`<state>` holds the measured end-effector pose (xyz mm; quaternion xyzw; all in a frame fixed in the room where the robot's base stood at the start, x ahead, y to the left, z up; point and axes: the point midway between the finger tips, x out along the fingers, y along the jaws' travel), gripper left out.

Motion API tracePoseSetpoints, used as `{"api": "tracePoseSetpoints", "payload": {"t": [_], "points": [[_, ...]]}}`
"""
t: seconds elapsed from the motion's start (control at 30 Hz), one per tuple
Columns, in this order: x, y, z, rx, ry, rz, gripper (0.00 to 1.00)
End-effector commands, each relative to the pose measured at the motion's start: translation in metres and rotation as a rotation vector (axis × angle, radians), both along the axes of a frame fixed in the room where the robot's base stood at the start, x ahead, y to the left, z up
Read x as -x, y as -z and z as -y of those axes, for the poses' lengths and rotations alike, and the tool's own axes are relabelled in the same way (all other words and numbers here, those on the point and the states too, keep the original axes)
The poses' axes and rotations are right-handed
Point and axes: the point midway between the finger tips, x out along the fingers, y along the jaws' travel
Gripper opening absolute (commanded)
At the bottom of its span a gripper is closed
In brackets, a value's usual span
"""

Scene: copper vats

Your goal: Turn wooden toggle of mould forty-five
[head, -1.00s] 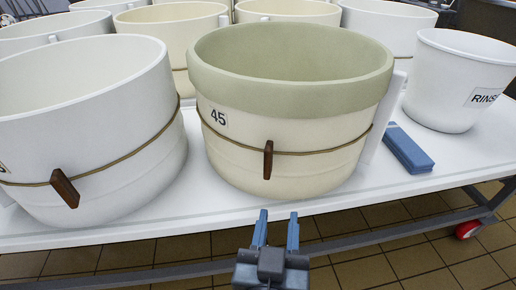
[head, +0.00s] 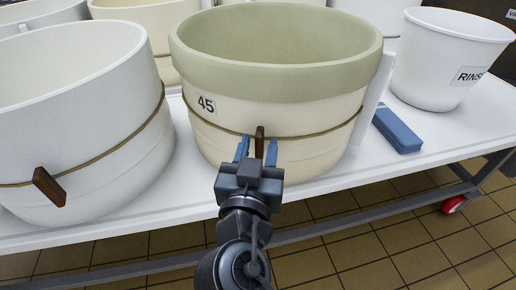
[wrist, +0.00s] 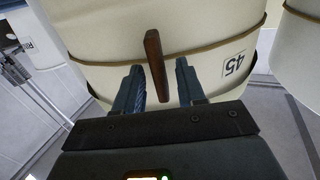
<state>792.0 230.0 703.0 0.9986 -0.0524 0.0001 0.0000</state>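Mould forty-five (head: 300,110) is a cream tub with a greenish rim and a "45" label (head: 206,104), standing near the table's front edge. A cord (head: 318,134) runs around it, with a dark wooden toggle (head: 259,141) on its front, roughly upright. In the wrist view the toggle (wrist: 155,62) leans slightly and lies between the finger tips. My gripper (head: 257,150) is open, with one blue finger on each side of the toggle. In the wrist view gaps show between the toggle and both fingers of my gripper (wrist: 160,78). The toggle's lower end is hidden in the head view.
A white mould (head: 75,110) with its own toggle (head: 48,186) stands to the left. A blue block (head: 398,130) and a white "RINSE" bucket (head: 440,62) are on the right. More tubs stand behind. The white table (head: 350,185) has a bare strip in front.

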Motion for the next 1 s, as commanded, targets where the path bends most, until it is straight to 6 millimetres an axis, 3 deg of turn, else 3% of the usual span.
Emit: {"api": "tracePoseSetpoints", "payload": {"t": [0.2, 0.6, 1.0], "points": [[-0.0001, 0.0001, 0.0000, 0.000, 0.000, 0.000, 0.38], [0.0002, 0.0001, -0.0001, 0.000, -0.001, 0.000, 0.00], [0.0003, -0.0003, -0.0005, 0.030, -0.001, -0.004, 0.00]]}}
